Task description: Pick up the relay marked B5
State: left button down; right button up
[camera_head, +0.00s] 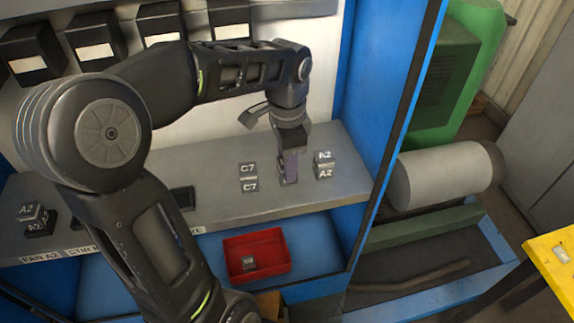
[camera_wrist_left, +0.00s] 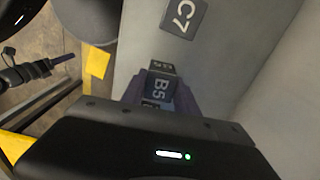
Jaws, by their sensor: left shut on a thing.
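The relay marked B5 (camera_wrist_left: 159,84) is a small dark block with white lettering, seen between the fingers of my left gripper (camera_wrist_left: 158,94) in the left wrist view. In the head view my left gripper (camera_head: 288,172) points down at the grey shelf, between the C7 and A2 relays, and its fingers hide the B5 relay. It is shut on the relay. I cannot tell whether the relay touches the shelf. My right gripper does not show.
C7 relays (camera_head: 249,170) stand just left of my gripper, and A2 relays (camera_head: 324,173) just right. More A2 relays (camera_head: 38,226) are at the shelf's left end. A red tray (camera_head: 278,243) holding one relay lies below the shelf (camera_head: 230,205). A blue cabinet wall (camera_head: 385,90) bounds the right side.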

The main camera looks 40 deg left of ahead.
pick_arm(q)
notch_tip(320, 180, up, 5)
jog(key=shift+r+b, duration=0.1)
jog(key=shift+b, duration=0.2)
notch_tip(320, 180, up, 4)
jog(key=shift+f+p, duration=0.1)
jog(key=shift+p, duration=0.8)
jog(key=shift+r+p, duration=0.5)
jog(key=shift+p, duration=0.05)
jog(key=shift+f, duration=0.1)
